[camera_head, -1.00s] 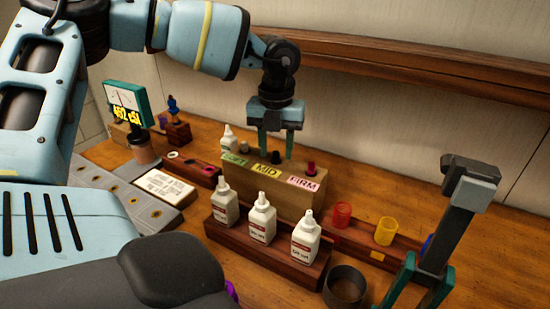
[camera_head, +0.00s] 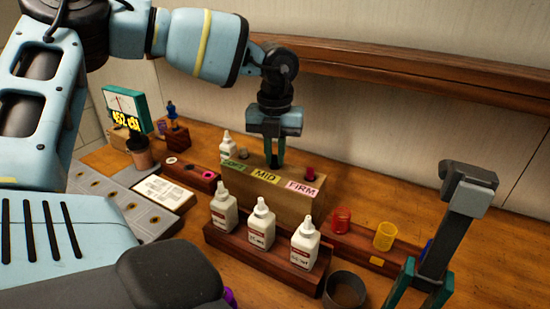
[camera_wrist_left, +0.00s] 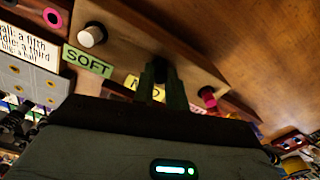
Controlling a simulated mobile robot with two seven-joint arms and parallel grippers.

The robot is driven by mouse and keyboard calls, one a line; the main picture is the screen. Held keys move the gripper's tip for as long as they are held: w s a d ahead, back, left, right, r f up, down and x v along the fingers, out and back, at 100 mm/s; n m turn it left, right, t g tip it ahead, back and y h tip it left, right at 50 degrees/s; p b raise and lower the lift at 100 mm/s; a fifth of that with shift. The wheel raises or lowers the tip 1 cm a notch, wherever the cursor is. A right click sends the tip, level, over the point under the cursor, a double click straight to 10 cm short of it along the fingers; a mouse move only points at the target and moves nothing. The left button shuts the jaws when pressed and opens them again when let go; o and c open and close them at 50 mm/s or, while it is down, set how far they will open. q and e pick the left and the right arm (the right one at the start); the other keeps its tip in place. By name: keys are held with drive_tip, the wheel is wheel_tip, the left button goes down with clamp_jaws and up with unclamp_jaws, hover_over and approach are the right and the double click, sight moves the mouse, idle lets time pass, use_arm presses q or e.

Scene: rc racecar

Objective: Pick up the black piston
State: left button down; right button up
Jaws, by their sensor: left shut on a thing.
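A wooden block (camera_head: 240,193) labelled SOFT, MID and FIRM holds the pistons. My left gripper (camera_head: 274,162) points down over the MID position, its green fingers shut on the black piston. In the left wrist view the dark top of the black piston (camera_wrist_left: 160,71) shows between the fingertips, at the block's middle; the fingers hide most of it. A pale piston (camera_wrist_left: 92,35) stands at SOFT and a red-pink piston (camera_head: 309,174) at FIRM. My right gripper (camera_head: 412,298) is at the lower right, its green fingers apart and empty, well away from the block.
White bottles (camera_head: 262,225) stand in a wooden rack in front of the block. Red (camera_head: 341,220) and yellow (camera_head: 385,236) cups are to the right. A dark round container (camera_head: 345,290) stands near my right gripper.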

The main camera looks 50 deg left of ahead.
use_arm(q)
wheel_tip(320, 180, up, 24)
drive_tip(key=p, duration=0.3)
drive_tip(key=shift+f+p, duration=0.2)
drive_tip(key=shift+p, duration=0.1)
use_arm(e)
drive_tip(key=w+r+t, duration=0.1)
drive_tip(key=w+r, duration=0.2)
drive_tip(key=r, duration=0.2)
drive_tip(key=shift+w+r, duration=0.15)
drive_tip(key=shift+w, duration=0.2)
idle(1.3)
use_arm(q)
drive_tip(key=shift+f, duration=0.1)
use_arm(e)
drive_tip(key=shift+s, duration=0.1)
